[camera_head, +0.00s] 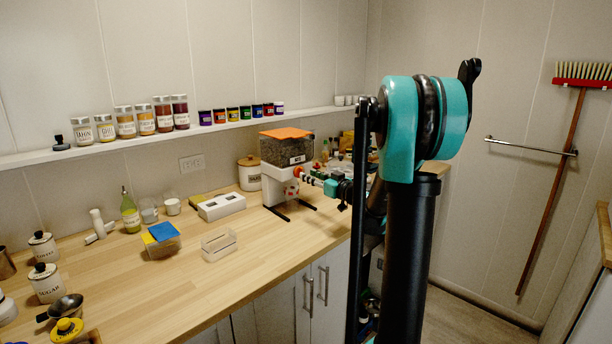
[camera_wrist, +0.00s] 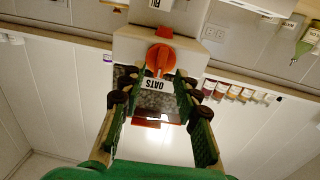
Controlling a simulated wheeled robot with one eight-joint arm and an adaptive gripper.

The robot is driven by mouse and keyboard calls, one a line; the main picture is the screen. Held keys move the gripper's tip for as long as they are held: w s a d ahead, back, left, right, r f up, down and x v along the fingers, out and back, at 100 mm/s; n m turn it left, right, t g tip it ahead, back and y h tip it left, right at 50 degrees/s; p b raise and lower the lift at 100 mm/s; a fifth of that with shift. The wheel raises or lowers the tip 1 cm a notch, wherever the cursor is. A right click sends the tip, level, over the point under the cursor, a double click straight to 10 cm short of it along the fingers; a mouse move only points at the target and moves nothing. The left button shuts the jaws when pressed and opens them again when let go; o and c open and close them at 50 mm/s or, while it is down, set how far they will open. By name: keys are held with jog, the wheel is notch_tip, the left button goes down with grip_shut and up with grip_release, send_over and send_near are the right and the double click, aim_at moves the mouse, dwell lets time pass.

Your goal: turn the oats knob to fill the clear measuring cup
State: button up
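The oats dispenser (camera_head: 287,151) stands on the counter with an orange lid and dark flakes in its hopper. Its OATS label (camera_wrist: 157,84) appears upside down in the wrist view. The orange knob (camera_wrist: 160,56) is on its front; it also shows in the head view (camera_head: 298,172). My gripper (camera_wrist: 156,76) is open, its fingers spread to either side in front of the knob; contact cannot be told. In the head view my gripper (camera_head: 312,179) is close to the dispenser front. A small clear cup with red marks (camera_head: 291,189), apparently the measuring cup, is below the knob, partly hard to make out.
A white box (camera_head: 221,206) and a lidded canister (camera_head: 249,173) stand near the dispenser. A clear open container (camera_head: 219,246) and a box with a blue and yellow top (camera_head: 161,241) sit further left. Jars line the wall shelf (camera_head: 219,126).

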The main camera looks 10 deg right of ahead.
jog(key=shift+x, duration=1.5)
grip_shut()
